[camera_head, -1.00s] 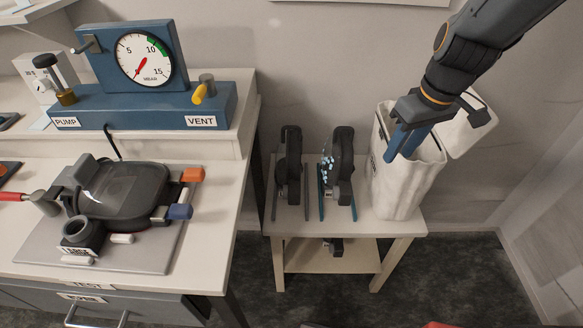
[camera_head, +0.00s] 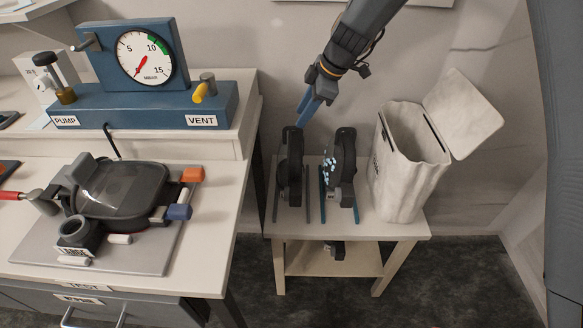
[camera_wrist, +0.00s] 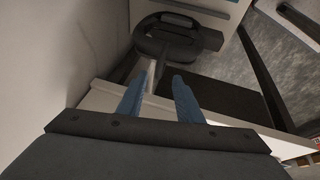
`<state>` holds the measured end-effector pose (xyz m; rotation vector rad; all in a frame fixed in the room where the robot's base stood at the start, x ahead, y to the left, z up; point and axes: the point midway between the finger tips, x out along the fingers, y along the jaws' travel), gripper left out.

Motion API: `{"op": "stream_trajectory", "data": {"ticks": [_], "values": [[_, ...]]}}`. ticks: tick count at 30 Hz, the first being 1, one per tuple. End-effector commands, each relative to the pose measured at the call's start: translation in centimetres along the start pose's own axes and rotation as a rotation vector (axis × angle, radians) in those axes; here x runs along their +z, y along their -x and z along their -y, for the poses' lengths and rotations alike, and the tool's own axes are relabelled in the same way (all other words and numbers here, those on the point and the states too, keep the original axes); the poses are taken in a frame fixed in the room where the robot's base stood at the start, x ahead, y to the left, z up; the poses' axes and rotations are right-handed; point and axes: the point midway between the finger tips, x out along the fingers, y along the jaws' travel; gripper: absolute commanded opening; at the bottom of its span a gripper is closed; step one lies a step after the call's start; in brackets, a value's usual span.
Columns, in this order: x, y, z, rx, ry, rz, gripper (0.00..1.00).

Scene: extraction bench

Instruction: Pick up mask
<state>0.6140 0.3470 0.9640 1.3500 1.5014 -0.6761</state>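A dark mask (camera_head: 125,188) with a clear visor lies on a grey plate on the left bench, with orange and blue parts at its right. Two black, upright mask-like pieces stand side by side on the small table: a left one (camera_head: 290,172) and a right one (camera_head: 341,168) with light blue specks. My gripper (camera_head: 304,120) is above and behind the left one's top, pointing down; I cannot tell whether it touches. In the wrist view my blue fingers (camera_wrist: 158,88) are apart with nothing clearly held. A black oval piece (camera_wrist: 165,42) lies beyond them.
An open white bag (camera_head: 405,175) with its flap up stands at the small table's right. The table (camera_head: 350,228) has a lower shelf. A blue gauge box (camera_head: 140,100) sits at the back of the left bench. Floor is free right of the table.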

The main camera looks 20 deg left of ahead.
Motion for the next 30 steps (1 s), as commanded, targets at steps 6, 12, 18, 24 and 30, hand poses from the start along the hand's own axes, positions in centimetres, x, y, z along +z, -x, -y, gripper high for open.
{"op": "stream_trajectory", "data": {"ticks": [6, 12, 18, 24, 30], "values": [[-0.5, -2.1, -0.1, -0.002, -0.001, 0.001, 0.33], [-0.5, -4.3, -0.2, -0.001, -0.001, 0.001, 0.33], [-0.4, -5.0, -0.2, 0.001, -0.001, 0.001, 0.33], [-0.4, -5.0, -0.2, 0.001, -0.002, 0.001, 0.24], [-0.4, -5.0, -0.2, 0.000, -0.002, 0.001, 0.00]]}}
